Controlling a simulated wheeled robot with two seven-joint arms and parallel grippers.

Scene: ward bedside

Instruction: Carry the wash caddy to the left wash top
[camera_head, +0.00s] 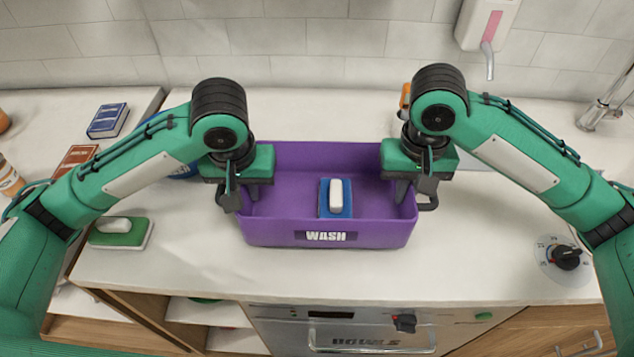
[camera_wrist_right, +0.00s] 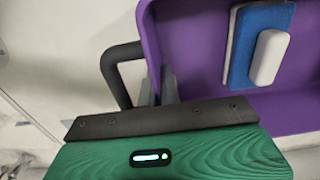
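The purple wash caddy (camera_head: 275,225), labelled WASH, sits upright on the middle white counter. A blue-and-white scrubber (camera_head: 337,198) lies in it and also shows in the right wrist view (camera_wrist_right: 257,45). My left gripper (camera_head: 236,198) is at the caddy's left wall and my right gripper (camera_head: 408,195) at its right wall, each beside a dark side handle. A separate white top (camera_head: 40,115) lies at the left.
A soap dispenser (camera_head: 487,25) hangs on the tiled wall.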

